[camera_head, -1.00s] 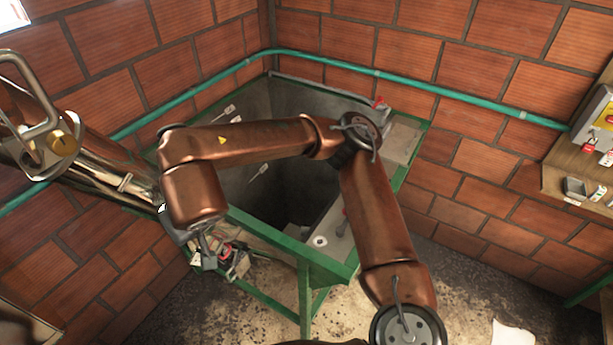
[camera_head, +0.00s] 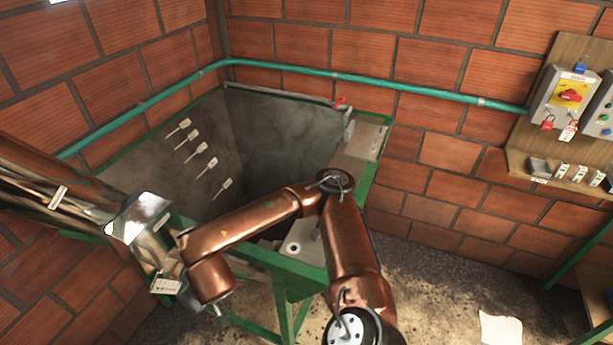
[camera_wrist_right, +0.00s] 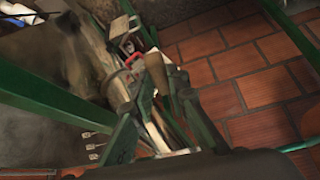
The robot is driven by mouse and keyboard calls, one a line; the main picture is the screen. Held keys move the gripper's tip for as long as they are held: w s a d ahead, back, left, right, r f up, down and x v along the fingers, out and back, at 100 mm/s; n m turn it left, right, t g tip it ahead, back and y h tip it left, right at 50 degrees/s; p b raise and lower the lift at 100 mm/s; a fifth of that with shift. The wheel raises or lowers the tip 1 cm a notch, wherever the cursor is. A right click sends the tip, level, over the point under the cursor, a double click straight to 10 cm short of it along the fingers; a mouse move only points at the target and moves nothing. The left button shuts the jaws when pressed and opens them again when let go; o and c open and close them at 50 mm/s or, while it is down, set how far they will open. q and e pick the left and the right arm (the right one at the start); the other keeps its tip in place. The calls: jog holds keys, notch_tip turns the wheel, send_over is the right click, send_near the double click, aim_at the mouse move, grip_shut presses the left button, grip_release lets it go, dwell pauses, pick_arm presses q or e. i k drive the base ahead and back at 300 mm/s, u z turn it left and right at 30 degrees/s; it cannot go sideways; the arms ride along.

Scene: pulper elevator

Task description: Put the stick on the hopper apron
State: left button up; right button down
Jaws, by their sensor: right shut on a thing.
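The hopper is a grey metal pit in a green frame (camera_head: 283,262) in the head view. A pale flat plate along its right side (camera_head: 357,143), which looks like the apron, carries a white ring near the front. My right arm reaches across the hopper's front, with its wrist at the near left corner. In the right wrist view my right gripper (camera_wrist_right: 155,112) is shut on a narrow pale piece that seems to be the stick; fingers and shadow hide most of it. In the head view the wrist hides this gripper. No left fingers show.
A green pipe (camera_head: 400,84) runs along the brick walls. A red handle (camera_head: 340,103) is at the hopper's back edge. Several tags hang on its left inner wall. A control box (camera_head: 566,97) and wooden shelf stand at right. A paper (camera_head: 501,329) lies on the floor.

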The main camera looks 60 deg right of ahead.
aim_at(350, 170)
jog(key=u, duration=1.05)
jog(key=k, duration=1.8)
jog(key=z, duration=1.5)
jog(key=i, duration=0.4)
